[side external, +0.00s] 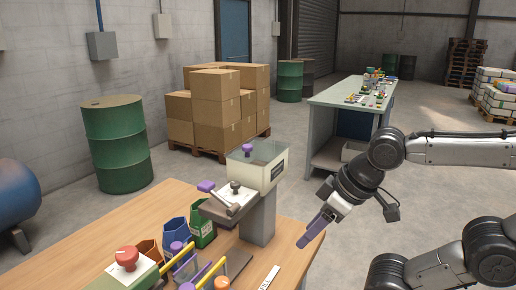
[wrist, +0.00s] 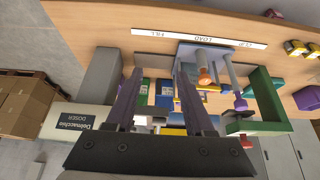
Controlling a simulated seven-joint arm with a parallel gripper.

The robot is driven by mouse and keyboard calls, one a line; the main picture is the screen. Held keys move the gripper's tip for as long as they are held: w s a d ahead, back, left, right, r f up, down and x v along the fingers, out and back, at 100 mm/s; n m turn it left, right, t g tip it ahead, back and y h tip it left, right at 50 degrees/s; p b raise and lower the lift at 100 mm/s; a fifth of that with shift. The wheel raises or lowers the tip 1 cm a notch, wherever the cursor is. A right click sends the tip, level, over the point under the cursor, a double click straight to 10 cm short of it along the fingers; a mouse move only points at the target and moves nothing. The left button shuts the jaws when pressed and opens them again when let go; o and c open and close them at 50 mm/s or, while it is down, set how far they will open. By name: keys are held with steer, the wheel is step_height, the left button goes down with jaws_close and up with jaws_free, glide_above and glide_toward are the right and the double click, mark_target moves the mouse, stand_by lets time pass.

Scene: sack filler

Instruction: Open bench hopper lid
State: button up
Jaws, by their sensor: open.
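The bench hopper (side external: 262,172) is a cream box with a dark label, standing on a grey column at the far corner of the wooden bench. Its glassy lid (side external: 266,151) appears to lie across the top, with a purple knob (side external: 248,148) on it. In the wrist view the hopper (wrist: 65,124) is at the left, its label reading "Delmacchio DOSER"; I cannot make out the lid there. My gripper (side external: 305,238) is right of the hopper and lower than its lid, clear of it, fingers pointing down and left. In the wrist view the gripper (wrist: 158,72) is open and empty.
The wooden bench (side external: 85,225) carries a red mushroom button (side external: 127,257), yellow rails, and blue (side external: 175,232) and green (side external: 202,228) bins. A purple-ended lever (side external: 206,186) projects left of the hopper. Open floor lies right of the bench; a second table (side external: 345,95) stands behind.

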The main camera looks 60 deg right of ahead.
steer(key=shift+o, duration=0.4)
steer(key=shift+w+r, duration=0.1)
steer(key=shift+w, duration=0.1)
steer(key=t+h, duration=0.1)
steer(key=t, duration=1.1)
glide_toward(239, 153)
steer(key=s+a+r, duration=0.2)
steer(key=a+r, duration=0.3)
steer(key=a, duration=0.2)
steer(key=s+d+f+m+h, duration=0.2)
steer(key=d+f, duration=0.1)
steer(key=d, duration=0.2)
steer(key=w, duration=0.4)
steer(key=w+d, duration=0.1)
steer(key=w, duration=0.4)
steer(key=w+d, duration=0.1)
steer(key=w, duration=0.3)
steer(key=shift+w+d+r, duration=0.15)
steer(key=shift+w+r, duration=0.1)
steer(key=shift+w, duration=0.15)
steer(key=shift+c, duration=0.2)
jaws_close()
